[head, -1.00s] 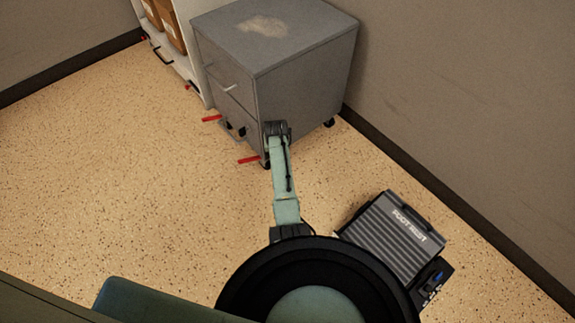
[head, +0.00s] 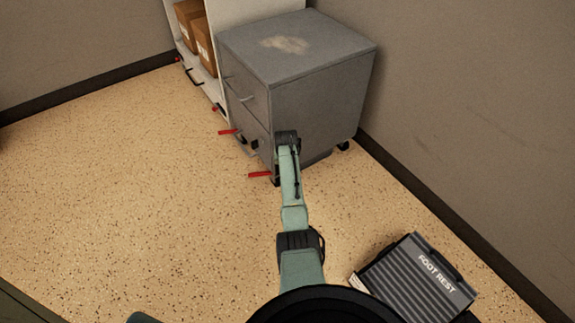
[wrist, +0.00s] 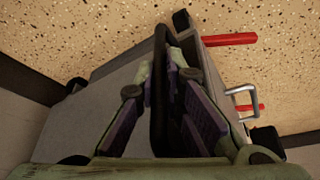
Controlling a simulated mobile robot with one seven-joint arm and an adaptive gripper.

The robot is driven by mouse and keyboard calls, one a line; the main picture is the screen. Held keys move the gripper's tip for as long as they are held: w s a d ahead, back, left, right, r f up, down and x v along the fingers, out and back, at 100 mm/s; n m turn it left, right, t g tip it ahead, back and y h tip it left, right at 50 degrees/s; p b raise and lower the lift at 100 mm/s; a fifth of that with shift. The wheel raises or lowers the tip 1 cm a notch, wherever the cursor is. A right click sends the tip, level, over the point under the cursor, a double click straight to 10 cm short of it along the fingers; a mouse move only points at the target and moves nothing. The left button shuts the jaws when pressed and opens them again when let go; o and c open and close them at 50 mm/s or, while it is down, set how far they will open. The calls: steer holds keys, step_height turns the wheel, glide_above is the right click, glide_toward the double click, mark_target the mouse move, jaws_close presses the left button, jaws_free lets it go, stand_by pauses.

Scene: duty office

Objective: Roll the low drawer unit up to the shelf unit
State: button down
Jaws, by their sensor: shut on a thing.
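The low drawer unit (head: 322,98) is a grey cabinet on casters, with silver drawer handles and a pale worn patch on top. Its grey side also fills much of the wrist view (wrist: 108,115). My gripper (head: 284,140) is at its near front corner. In the wrist view my gripper (wrist: 164,82) is shut on a dark upright bar (wrist: 159,105) at the unit's edge. The white shelf unit (head: 265,10) stands behind the drawer unit, which partly hides it. Whether the two touch cannot be told.
Red levers (head: 260,174) stick out low at the drawer unit's front. Brown boxes (head: 203,45) stand in the shelf unit. The right wall (head: 470,110) runs close beside the drawer unit. A foot rest (head: 418,280) lies at lower right. The left floor is clear.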

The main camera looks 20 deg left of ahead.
steer(key=c, duration=2)
jaws_free()
steer(key=shift+w+a, duration=0.1)
steer(key=shift+a, duration=0.25)
steer(key=shift+o, duration=0.2)
steer(key=v, duration=1.2)
steer(key=shift+d, duration=0.15)
